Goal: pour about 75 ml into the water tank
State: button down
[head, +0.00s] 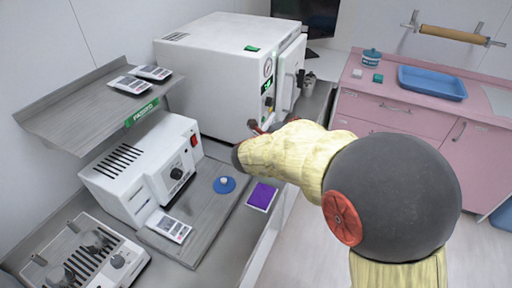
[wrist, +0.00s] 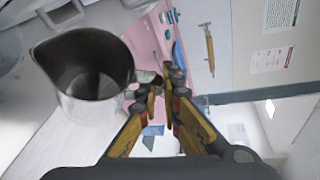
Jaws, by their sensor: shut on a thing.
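My gripper (wrist: 165,88) is shut in the wrist view, its fingertips at the short handle of a grey see-through jug (wrist: 92,108). The jug has a pouring lip on its left and a dark inside; I cannot make out a water level. In the head view my gripper (head: 264,127) is mostly hidden behind my arm, in front of the large white steriliser (head: 215,60), and the jug cannot be made out there. I cannot pick out an opening of the water tank for sure. A blue round lid-like piece (head: 224,185) with a pale knob lies on the counter.
A smaller white device (head: 130,160) stands left under a grey shelf (head: 75,110). A purple pad (head: 262,196) lies near the counter edge. A pink cabinet (head: 400,125) with a blue tray (head: 432,83) is at the back right. Open floor lies between.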

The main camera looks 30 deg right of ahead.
jog(key=shift+s+d+r+m+y, duration=0.2)
jog(key=shift+d+r+m+y, duration=0.15)
jog(key=shift+d+m, duration=0.1)
jog(key=shift+m+y, duration=0.45)
jog(key=shift+y, duration=0.1)
jog(key=f+b, duration=0.1)
jog(key=d+f+b, duration=0.1)
jog(key=f, duration=0.1)
jog(key=s+d+f+b, duration=0.1)
jog(key=f, duration=0.1)
jog(key=shift+f, duration=0.2)
jog(key=s+d+f+m+y+b, duration=0.1)
jog(key=d+f+m+y, duration=0.1)
jog(key=d+f+y, duration=0.2)
jog(key=shift+s+d+f+m+t, duration=0.15)
jog(key=shift+s+f+m+t, duration=0.2)
jog(key=shift+f, duration=0.4)
